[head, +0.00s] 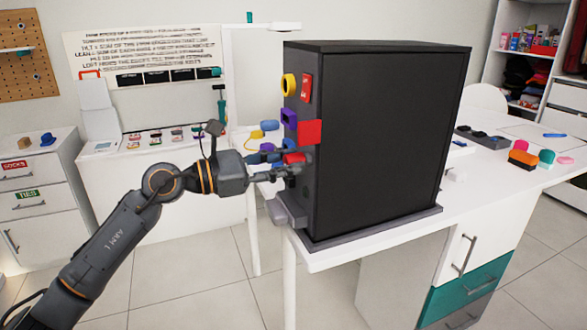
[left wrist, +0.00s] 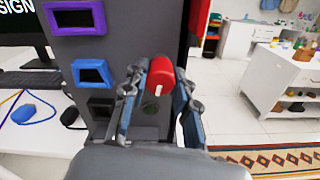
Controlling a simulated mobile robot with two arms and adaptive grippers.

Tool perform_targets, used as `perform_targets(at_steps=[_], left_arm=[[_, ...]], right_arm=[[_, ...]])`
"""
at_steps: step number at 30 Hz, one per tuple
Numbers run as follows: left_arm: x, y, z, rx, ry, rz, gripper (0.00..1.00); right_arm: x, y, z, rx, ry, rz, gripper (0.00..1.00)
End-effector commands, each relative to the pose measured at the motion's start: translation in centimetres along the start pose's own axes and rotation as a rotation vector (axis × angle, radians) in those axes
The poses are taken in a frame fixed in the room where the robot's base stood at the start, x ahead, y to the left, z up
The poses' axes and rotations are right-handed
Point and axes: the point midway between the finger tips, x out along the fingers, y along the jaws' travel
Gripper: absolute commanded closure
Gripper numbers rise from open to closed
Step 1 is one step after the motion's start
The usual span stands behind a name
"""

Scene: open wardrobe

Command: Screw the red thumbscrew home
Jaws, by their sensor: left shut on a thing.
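The red thumbscrew (left wrist: 160,72) is a short red cylinder with a white mark on its end, facing the left wrist camera. My left gripper (left wrist: 161,82) is shut on it, one finger on each side. In the head view my left gripper (head: 292,168) is at the left face of the tall black case (head: 390,140), and a bit of the thumbscrew (head: 293,157) shows above the fingers. Where the thumbscrew meets the case is hidden, so its depth cannot be told. My right gripper is in neither view.
The case stands on a grey base on a white table (head: 335,257). Yellow (head: 288,85) and purple (head: 289,119) frames and a red block (head: 309,132) sit on its face above my gripper.

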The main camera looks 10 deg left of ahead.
Motion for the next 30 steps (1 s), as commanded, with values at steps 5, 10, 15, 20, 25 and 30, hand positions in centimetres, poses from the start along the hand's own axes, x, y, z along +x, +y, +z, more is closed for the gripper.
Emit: perform_targets(at_steps=[5, 10, 15, 20, 25, 30], left_arm=[[0.0, 0.0, -0.1, 0.058, -0.002, 0.003, 1.00], [0.0, 0.1, 0.0, 0.101, -0.002, 0.003, 1.00], [0.0, 0.1, 0.0, 0.129, -0.002, 0.003, 1.00], [0.0, 0.1, -0.1, 0.156, -0.001, 0.003, 1.00], [0.0, 0.1, 0.0, 0.183, -0.001, 0.003, 1.00], [0.0, 0.1, 0.0, 0.209, -0.002, 0.003, 1.00]], right_arm=[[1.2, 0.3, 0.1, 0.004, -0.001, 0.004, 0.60], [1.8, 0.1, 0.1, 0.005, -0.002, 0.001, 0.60], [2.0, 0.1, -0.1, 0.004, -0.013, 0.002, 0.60], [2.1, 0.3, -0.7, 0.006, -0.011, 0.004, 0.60], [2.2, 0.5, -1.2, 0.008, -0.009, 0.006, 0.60], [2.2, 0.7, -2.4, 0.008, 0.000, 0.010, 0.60]])
